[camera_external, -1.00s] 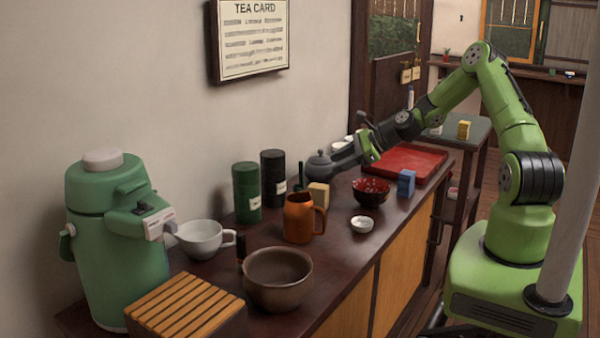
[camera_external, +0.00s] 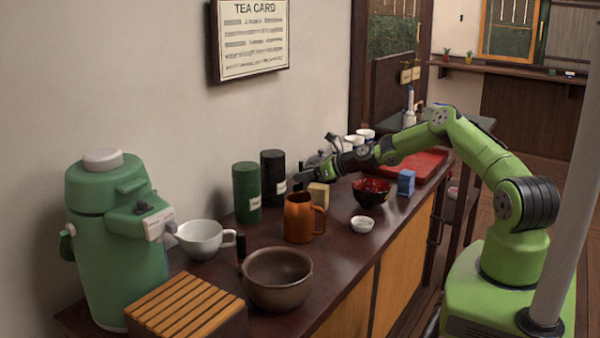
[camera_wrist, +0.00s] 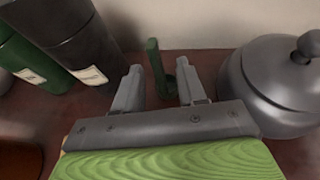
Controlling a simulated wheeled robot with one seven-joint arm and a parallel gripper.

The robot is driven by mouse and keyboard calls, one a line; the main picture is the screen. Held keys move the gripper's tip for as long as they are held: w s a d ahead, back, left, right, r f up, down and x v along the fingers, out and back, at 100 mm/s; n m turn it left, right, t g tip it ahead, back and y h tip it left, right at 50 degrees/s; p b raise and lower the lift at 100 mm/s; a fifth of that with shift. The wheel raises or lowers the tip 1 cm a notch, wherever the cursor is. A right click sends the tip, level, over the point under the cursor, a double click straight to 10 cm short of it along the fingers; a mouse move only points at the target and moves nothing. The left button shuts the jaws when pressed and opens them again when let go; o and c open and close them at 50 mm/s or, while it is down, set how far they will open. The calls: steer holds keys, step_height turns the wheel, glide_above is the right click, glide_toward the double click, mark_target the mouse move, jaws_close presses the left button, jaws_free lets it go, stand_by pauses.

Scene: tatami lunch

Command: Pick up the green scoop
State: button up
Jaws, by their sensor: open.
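My gripper (camera_wrist: 157,85) is open, with one finger on each side of the scoop. I cannot tell whether either finger touches it. In the external view my gripper (camera_external: 305,178) is low over the back of the counter, between the black canister and the grey teapot; the scoop is hidden there or too small to make out.
A black canister (camera_wrist: 75,35) and a green canister (camera_wrist: 30,60) stand left of my gripper. The grey teapot (camera_wrist: 275,85) is close on the right. In the external view, a tan block (camera_external: 318,196), an orange mug (camera_external: 298,218) and a red-black bowl (camera_external: 371,192) stand in front.

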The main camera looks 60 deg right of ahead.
steer(key=shift+x, duration=0.9)
steer(key=shift+s, duration=0.1)
jaws_close()
